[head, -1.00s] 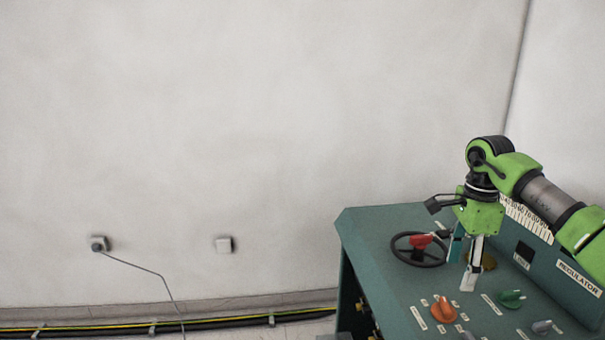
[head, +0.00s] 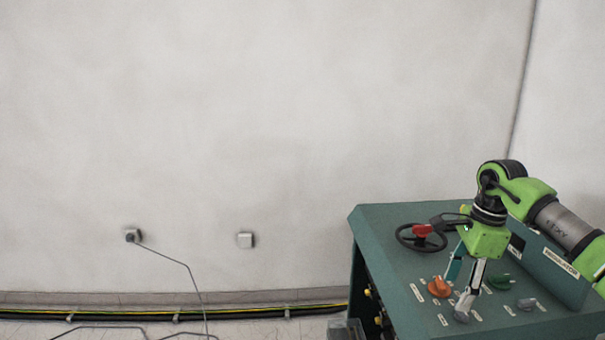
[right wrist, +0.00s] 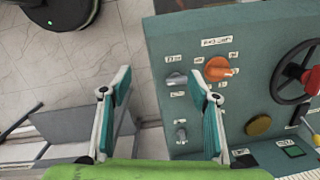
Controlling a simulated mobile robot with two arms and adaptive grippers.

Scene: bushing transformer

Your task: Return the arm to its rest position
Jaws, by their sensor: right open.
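My right gripper (head: 460,287) reaches in from the right in the head view, pointing down over the front part of the teal console (head: 392,222). Its fingers are apart and empty, to the right of the orange knob (head: 439,288). In the right wrist view the open fingers (right wrist: 160,92) have floor and the console's edge between them. The right finger overlaps the console top beside the orange knob (right wrist: 219,69); I cannot tell whether it touches anything. My left gripper is not in view.
The console carries a black handwheel with a red part (head: 422,231), a green knob (head: 503,282) and grey knobs (head: 526,303). A raised labelled panel (head: 556,262) stands behind, beside my arm.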

